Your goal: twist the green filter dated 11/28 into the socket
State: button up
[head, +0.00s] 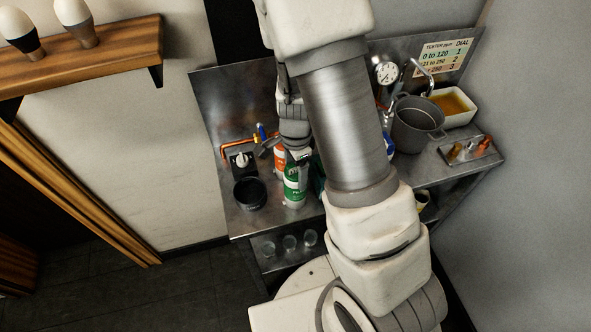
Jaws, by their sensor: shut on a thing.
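A green and white filter (293,188) stands upright near the front edge of the metal counter. My gripper (298,156) points down and is shut on its top. The date on its label is too small to read. An orange-red and white filter (279,157) stands just behind it, partly covered by my gripper. Another green thing (319,180) shows a little to the right, mostly hidden by my arm. I cannot make out the socket for certain.
A black cup-like container (249,194) stands left of the green filter. Behind it are a copper pipe (236,145) and a black block with a white knob (242,160). A grey pot (416,124), a white basin (466,112) and a gauge (386,73) are at the right.

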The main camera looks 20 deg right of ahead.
jog(key=shift+r+p, duration=2.3)
jog(key=shift+r, duration=0.25)
